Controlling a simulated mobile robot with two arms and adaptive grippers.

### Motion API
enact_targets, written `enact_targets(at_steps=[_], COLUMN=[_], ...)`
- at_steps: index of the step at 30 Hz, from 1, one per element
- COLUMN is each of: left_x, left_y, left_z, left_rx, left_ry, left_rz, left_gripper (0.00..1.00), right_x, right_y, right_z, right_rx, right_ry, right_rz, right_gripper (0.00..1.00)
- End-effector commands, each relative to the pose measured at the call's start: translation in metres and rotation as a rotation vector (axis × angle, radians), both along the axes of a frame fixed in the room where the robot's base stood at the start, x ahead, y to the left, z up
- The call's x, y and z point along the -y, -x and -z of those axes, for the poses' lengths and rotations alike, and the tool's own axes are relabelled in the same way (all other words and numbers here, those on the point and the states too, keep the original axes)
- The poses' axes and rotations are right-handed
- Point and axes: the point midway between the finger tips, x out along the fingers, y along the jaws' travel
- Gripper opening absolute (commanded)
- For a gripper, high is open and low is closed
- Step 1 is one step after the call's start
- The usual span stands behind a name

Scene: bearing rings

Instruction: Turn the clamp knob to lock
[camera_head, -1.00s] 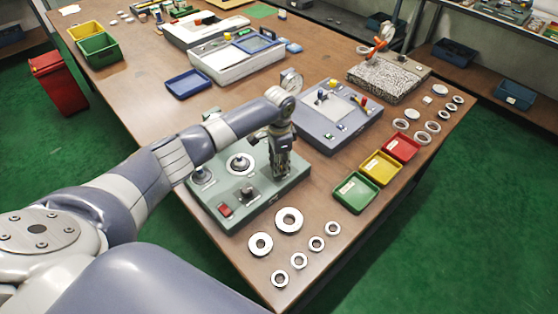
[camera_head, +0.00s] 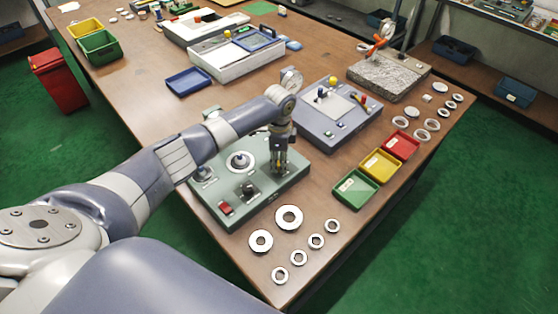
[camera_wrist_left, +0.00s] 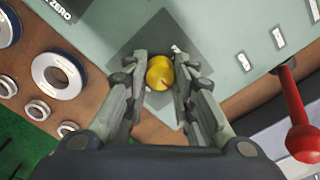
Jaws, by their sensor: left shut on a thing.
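The yellow clamp knob (camera_wrist_left: 160,73) shows in the left wrist view, on a dark square plate (camera_wrist_left: 158,45) set on the grey-green fixture. My left gripper (camera_wrist_left: 160,80) has its two fingers on either side of the knob, shut on it. In the head view my left gripper (camera_head: 279,168) points down at the right part of the fixture (camera_head: 290,185), and its fingers mostly hide the knob there. My right gripper is not in view.
Steel rings (camera_head: 289,217) lie in front of the fixture. Green (camera_head: 355,190), yellow (camera_head: 381,165) and red (camera_head: 403,145) trays stand to the right. A grey-blue device (camera_head: 345,135) sits just behind. A red-ended lever (camera_wrist_left: 300,140) shows at the right in the wrist view.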

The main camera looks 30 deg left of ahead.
Motion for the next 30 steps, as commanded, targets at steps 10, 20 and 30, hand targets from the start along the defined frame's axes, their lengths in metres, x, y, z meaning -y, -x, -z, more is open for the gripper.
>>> enact_targets(at_steps=[10,20,30], left_x=[0.001,0.000,0.000], left_y=[0.000,0.000,-0.001], left_z=[0.000,-0.003,-0.061], left_rx=[0.000,0.001,0.004], left_ry=[0.000,0.000,0.000], left_rz=[0.001,0.000,0.000], left_gripper=[0.46,0.46,0.46], right_x=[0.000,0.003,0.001], right_y=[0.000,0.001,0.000], right_z=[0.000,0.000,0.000], right_rx=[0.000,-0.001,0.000], right_ry=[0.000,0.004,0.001], right_rz=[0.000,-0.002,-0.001], right_gripper=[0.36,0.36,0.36])
